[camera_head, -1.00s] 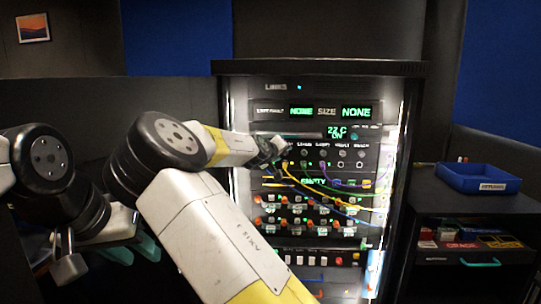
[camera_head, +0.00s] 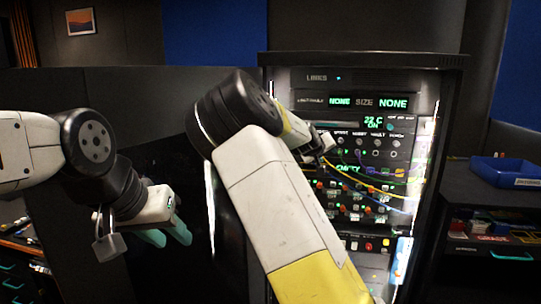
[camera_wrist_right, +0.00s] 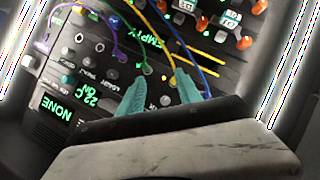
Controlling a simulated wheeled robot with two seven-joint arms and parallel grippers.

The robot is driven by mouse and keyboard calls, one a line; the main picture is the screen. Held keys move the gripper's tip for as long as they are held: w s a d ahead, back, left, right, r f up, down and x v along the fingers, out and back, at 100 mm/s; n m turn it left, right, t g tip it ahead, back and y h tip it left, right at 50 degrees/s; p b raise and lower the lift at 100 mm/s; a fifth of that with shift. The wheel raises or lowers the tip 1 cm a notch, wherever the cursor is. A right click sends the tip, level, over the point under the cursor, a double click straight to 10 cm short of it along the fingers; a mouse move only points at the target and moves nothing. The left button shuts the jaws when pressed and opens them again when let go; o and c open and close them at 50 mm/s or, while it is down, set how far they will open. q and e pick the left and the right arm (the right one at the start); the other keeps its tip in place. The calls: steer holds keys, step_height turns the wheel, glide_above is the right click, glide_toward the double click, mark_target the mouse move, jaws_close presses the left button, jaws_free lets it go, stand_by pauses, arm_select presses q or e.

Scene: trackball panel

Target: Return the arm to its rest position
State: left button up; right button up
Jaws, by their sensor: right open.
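My right arm reaches across the head view, with its wrist (camera_head: 312,142) in front of the left part of the lit rack panel (camera_head: 350,90). Its fingertips are not clear there. In the right wrist view my right gripper (camera_wrist_right: 160,92) is open, with two teal fingers apart and nothing between them. Panel sockets and cables show beyond the fingers. My left gripper (camera_head: 166,235) hangs at the lower left of the head view, away from the rack, with teal fingers pointing right and down. I cannot tell how far its fingers are apart.
Coloured patch cables (camera_wrist_right: 170,35) hang across the panel close to the right fingers. A blue tray (camera_head: 503,170) stands on the dark side cabinet (camera_head: 490,205) at right. A dark partition (camera_head: 130,110) lies behind the left arm.

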steer(key=s+f+m+g+y, duration=0.3)
steer(key=s+f+g+y, duration=0.15)
steer(key=s+f, duration=0.65)
steer(key=s+a+r+y, duration=0.1)
steer(key=s+a+r, duration=0.2)
steer(key=s, duration=0.7)
steer(key=s+a+r+n+y, duration=0.1)
steer(key=s+a+r, duration=0.3)
steer(key=s, duration=0.7)
steer(key=s+a+r+n+y, duration=0.1)
steer(key=s+a+r+y, duration=0.2)
steer(key=s+a, duration=0.3)
steer(key=s+r, duration=0.1)
steer(key=s, duration=0.4)
steer(key=shift+s, duration=0.2)
steer(key=shift+d, duration=0.15)
